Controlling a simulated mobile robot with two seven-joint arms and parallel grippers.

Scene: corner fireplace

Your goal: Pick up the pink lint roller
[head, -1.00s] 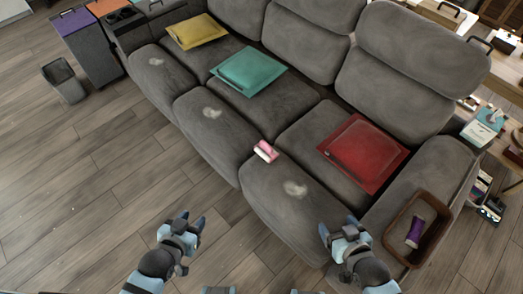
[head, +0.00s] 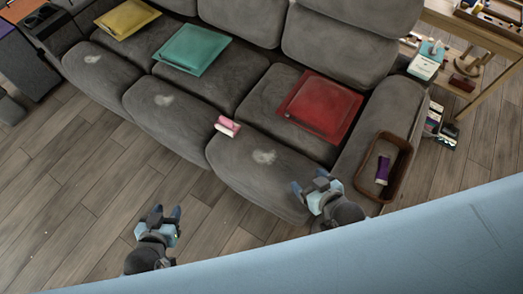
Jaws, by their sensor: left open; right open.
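The pink lint roller (head: 227,127) lies on the grey sofa (head: 190,112), near the front edge between the middle and right seats. It is pink with a white part. My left gripper (head: 166,212) is open and empty over the floor, below and left of the roller. My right gripper (head: 308,185) is open and empty by the front of the right seat, below and right of the roller. Neither gripper touches the roller.
A red cushion (head: 320,102), a teal cushion (head: 192,50) and a yellow cushion (head: 127,18) lie on the sofa. A brown tray (head: 404,160) holding a purple roller (head: 383,170) sits on the right armrest. A large pale blue surface covers the lower right.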

